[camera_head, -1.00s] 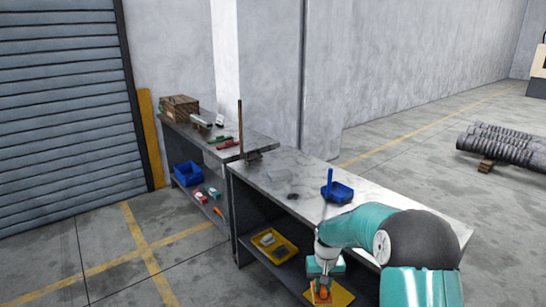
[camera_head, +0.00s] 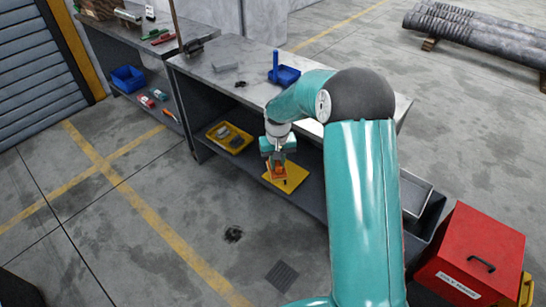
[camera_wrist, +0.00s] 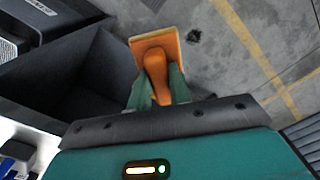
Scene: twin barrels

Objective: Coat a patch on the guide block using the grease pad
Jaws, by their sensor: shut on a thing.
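My gripper (camera_head: 278,160) is shut on the orange handle of the grease pad (camera_head: 279,171), at the front edge of the lower shelf. In the wrist view, the handle of the grease pad (camera_wrist: 156,75) stands between the two fingers (camera_wrist: 157,98), with a flat orange base beyond it. A yellow plate (camera_head: 296,180) shows directly under the orange part; I cannot tell whether it belongs to the pad or lies on the shelf. A pale grey block (camera_head: 224,67) on the bench top may be the guide block; I cannot tell for sure.
A blue tray (camera_head: 289,76) with an upright blue handle is on the bench top (camera_head: 250,88). A yellow bin (camera_head: 243,150) with grey pieces sits on the lower shelf. A red toolbox (camera_head: 476,250) stands at right. The floor at left is mostly clear.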

